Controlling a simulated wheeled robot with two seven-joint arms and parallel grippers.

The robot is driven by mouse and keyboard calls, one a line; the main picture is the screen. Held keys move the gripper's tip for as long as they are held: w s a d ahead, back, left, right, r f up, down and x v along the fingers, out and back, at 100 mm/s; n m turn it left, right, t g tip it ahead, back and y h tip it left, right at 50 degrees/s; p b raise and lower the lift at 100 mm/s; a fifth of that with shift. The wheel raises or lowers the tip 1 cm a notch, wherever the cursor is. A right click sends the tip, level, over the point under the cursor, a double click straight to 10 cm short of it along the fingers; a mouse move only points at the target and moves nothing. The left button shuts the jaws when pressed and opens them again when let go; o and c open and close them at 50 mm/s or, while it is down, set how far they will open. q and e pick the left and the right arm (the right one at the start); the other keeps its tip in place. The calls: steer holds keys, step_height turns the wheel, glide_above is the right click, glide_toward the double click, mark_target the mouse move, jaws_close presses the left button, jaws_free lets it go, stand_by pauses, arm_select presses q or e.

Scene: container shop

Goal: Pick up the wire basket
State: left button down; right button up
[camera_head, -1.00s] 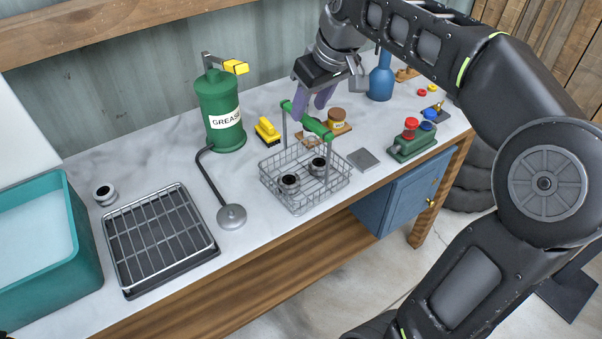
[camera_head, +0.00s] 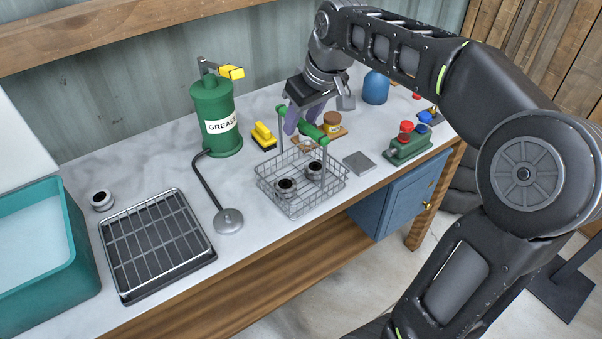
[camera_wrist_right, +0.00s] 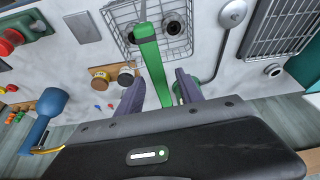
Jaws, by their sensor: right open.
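The wire basket (camera_head: 300,198) stands on the workbench with two dark-centred metal parts (camera_head: 286,187) inside. Its green handle (camera_head: 308,129) spans two uprights above it. My right gripper (camera_head: 304,124) points down at the handle, its purple fingers open on either side of the bar. In the right wrist view the green handle (camera_wrist_right: 151,62) runs up between the two open fingertips of the right gripper (camera_wrist_right: 159,80), and the basket (camera_wrist_right: 178,35) lies beyond. I cannot tell whether a finger touches the bar. My left gripper is not in view.
A green grease can (camera_head: 217,125) and a yellow brush (camera_head: 263,136) stand left of the gripper. A black grill tray (camera_head: 157,247) and a teal tub (camera_head: 75,235) are further left. A green button box (camera_head: 408,150) and a grey plate (camera_head: 359,163) are to the right.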

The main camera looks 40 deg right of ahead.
steer(key=x, duration=0.4)
steer(key=shift+s+f, duration=0.1)
steer(key=shift+f, duration=0.05)
steer(key=shift+f, duration=0.25)
stand_by(0.7)
jaws_close()
stand_by(0.5)
steer(key=shift+r, duration=0.1)
stand_by(0.9)
